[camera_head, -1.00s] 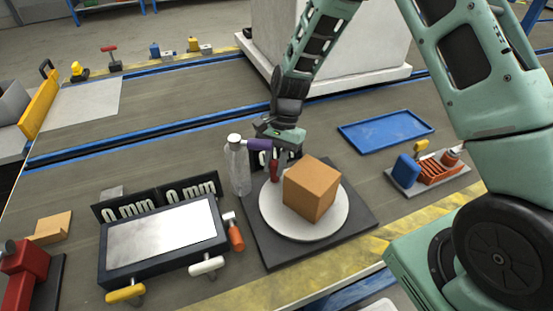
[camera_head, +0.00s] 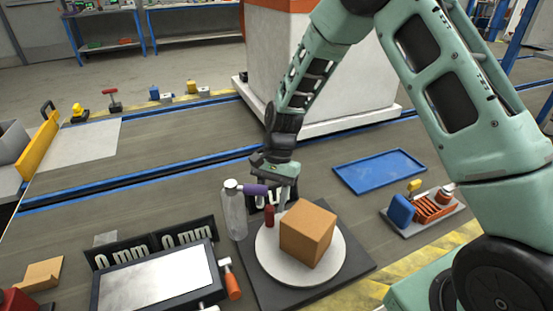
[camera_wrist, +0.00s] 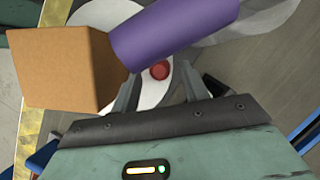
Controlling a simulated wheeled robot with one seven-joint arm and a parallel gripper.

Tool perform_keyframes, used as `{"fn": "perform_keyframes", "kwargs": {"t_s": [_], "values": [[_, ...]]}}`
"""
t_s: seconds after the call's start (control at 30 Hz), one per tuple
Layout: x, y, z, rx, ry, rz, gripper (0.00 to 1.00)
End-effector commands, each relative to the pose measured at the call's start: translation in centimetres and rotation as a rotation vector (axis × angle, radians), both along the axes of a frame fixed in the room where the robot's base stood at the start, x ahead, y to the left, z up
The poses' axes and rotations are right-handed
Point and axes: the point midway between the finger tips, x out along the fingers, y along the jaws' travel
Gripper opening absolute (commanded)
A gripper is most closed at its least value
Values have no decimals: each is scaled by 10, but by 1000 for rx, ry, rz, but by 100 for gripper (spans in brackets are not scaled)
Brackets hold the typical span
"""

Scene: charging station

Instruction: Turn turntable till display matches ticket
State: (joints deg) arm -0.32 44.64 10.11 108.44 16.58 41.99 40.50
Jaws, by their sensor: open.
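The turntable is a white round plate (camera_head: 272,262) on a dark square base (camera_head: 350,274). A brown cube (camera_head: 308,233) stands on the plate. A small upright red peg (camera_head: 270,216) stands at the plate's back left. My gripper (camera_head: 281,204) is open just above the back of the plate. In the wrist view the red peg (camera_wrist: 160,71) shows between and beyond the open fingers (camera_wrist: 160,92). No ticket can be made out for certain.
A clear bottle (camera_head: 233,215) and a purple cylinder (camera_head: 256,190) crowd the gripper's left side. A framed panel (camera_head: 157,281), dark "0 mm" signs (camera_head: 150,243) and an orange-handled tool (camera_head: 231,281) lie left. A blue tray (camera_head: 379,171) is at right.

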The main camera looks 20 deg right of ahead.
Motion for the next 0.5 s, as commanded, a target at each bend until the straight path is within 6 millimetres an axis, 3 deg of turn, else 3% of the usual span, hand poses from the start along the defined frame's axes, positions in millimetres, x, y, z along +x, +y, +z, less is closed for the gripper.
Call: {"fn": "perform_keyframes", "kwargs": {"t_s": [0.2, 0.5], "values": [[15, -15, 52, 0, -4, -1, 45], [32, -33, 110, 0, -2, -2, 45]]}}
